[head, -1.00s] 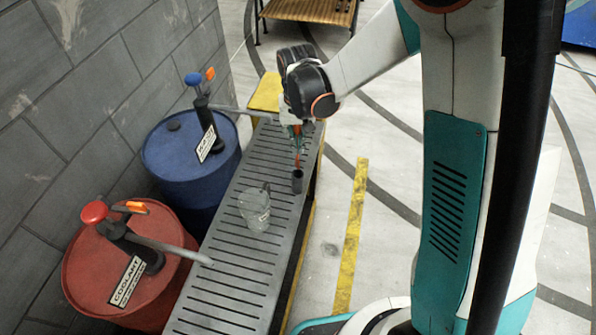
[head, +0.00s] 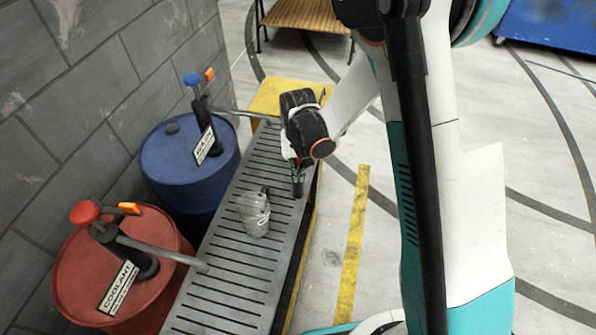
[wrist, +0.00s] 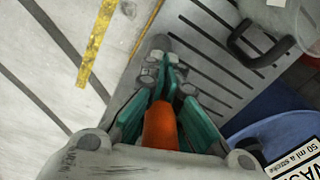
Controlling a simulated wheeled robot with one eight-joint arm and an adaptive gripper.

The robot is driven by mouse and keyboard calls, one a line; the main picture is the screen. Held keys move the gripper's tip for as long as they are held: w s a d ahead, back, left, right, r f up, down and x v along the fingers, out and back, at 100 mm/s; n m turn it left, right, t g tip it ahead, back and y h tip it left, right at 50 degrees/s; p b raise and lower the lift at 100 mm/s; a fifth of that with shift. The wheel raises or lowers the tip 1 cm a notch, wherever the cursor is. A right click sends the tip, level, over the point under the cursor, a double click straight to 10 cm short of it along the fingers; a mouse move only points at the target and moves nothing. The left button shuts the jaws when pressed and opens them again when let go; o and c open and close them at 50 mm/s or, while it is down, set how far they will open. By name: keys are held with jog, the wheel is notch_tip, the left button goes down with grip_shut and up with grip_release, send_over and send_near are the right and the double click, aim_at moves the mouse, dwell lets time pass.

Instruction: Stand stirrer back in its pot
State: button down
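The stirrer (wrist: 160,124) has an orange handle, seen between my teal fingers in the wrist view. My gripper (wrist: 170,82) is shut on it; in the head view my gripper (head: 296,160) is low over the right edge of the slatted bench.
A clear jug (head: 254,213) stands on the slatted bench (head: 233,283), left of and nearer than the pot. A blue drum (head: 190,165) and a red drum (head: 70,275), each with a pump, stand left of the bench. Their spouts reach over it. Open floor lies right.

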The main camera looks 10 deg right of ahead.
jog(key=shift+f, duration=0.1)
jog(key=c, duration=1.8)
grip_release()
notch_tip(320, 180, up, 12)
jog(key=p, duration=0.4)
jog(key=shift+s+d+r, duration=0.1)
jog(key=shift+d+r, duration=0.05)
jog(key=shift+r, duration=0.4)
jog(key=s+d+r+t, duration=0.2)
jog(key=s+d+r, duration=0.15)
jog(key=r, duration=0.25)
jog(key=s+d+r+t, duration=0.1)
jog(key=s+d+r, duration=0.1)
jog(key=s+r, duration=0.35)
jog(key=s+d+r+n+t, duration=0.1)
jog(key=s+d+r+t, duration=0.3)
jog(key=s, duration=0.7)
jog(key=shift+d+r, duration=0.85)
jog(key=shift+r, duration=0.45)
